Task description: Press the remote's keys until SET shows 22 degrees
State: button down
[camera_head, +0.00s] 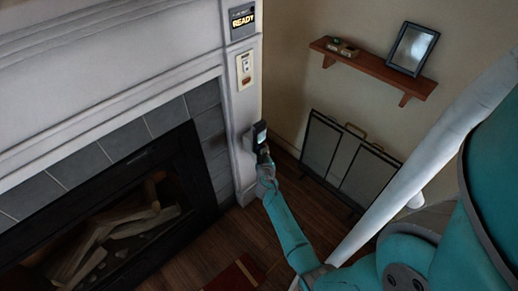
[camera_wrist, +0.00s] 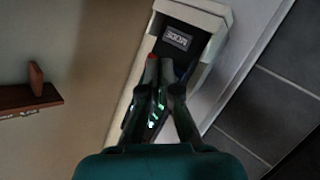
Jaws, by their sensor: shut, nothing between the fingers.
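The remote is a dark-faced unit in a pale holder on the fireplace's right pillar. In the wrist view its dark face (camera_wrist: 186,56) carries a label reading MODE, upside down. In the head view the remote (camera_head: 259,127) is small and partly covered by my gripper (camera_head: 264,151). My gripper (camera_wrist: 160,80) is shut and empty, its tips in front of the remote's face and hiding part of it. A reddish spot shows by the tips. I cannot tell whether the tips touch a key. No SET number is readable in either view.
A wooden shelf (camera_head: 372,66) with a picture frame (camera_head: 411,49) is at right. A folding screen (camera_head: 345,160) stands below it. The fireplace opening (camera_head: 120,215) is at left.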

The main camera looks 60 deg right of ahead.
jog(key=s, duration=0.2)
jog(key=s+a, duration=0.1)
jog(key=s, duration=0.2)
jog(key=shift+a, duration=0.1)
dwell(0.5)
jog(key=shift+w, duration=0.1)
dwell(0.6)
